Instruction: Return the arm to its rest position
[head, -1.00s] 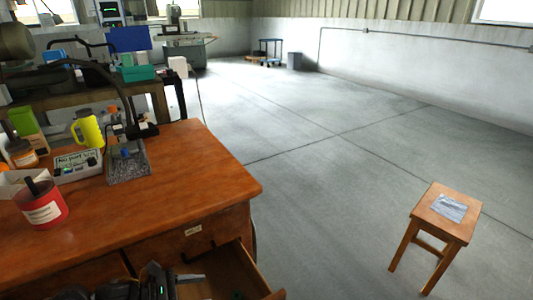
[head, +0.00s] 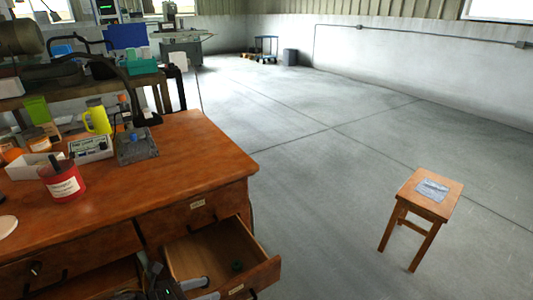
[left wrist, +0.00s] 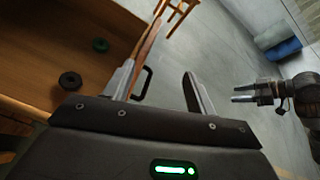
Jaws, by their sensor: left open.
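My left gripper (head: 200,290) shows at the bottom edge of the head view, by the front of the open drawer (head: 262,273), partly cut off. In the left wrist view the two fingers of this gripper (left wrist: 158,68) stand apart with nothing held between them. Past the fingers are the drawer's edge and its dark handle (left wrist: 142,84). Another gripper, my right one (left wrist: 243,94), shows at the right of the left wrist view, over the floor and apart from the drawer. Its finger gap is too small to judge.
The drawer holds a green ring (left wrist: 100,45) and a black ring (left wrist: 70,81). The wooden bench (head: 190,150) carries a red can (head: 65,184), a yellow mug (head: 98,121) and several other items. A stool (head: 405,197) with a grey cloth (head: 432,190) stands right. The floor between is clear.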

